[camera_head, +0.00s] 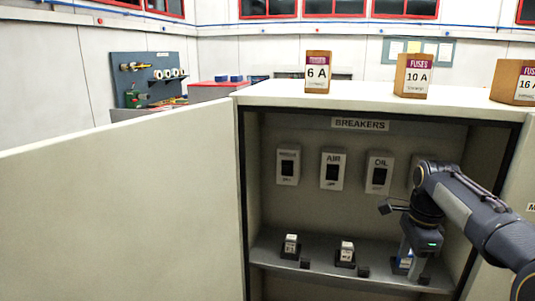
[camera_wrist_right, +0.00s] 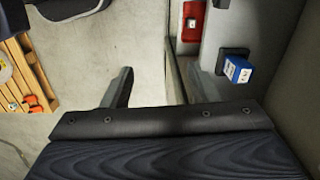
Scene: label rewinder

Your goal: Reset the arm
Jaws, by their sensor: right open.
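My right arm comes in from the right in the head view. Its gripper (camera_head: 412,274) points down at the right end of the cabinet shelf (camera_head: 322,274). Its two fingers are apart. A blue and white fuse block (camera_head: 405,262) shows behind the fingers. My left gripper is not in view.
The cabinet's open door (camera_head: 120,190) fills the left. Breakers marked AIR (camera_head: 333,171) and OIL (camera_head: 379,174) hang inside, another partly behind my arm. Two fuses (camera_head: 291,245) (camera_head: 346,252) stand left on the shelf. Fuse boxes (camera_head: 318,73) stand on top. A wooden pallet (camera_wrist_right: 28,70) lies below.

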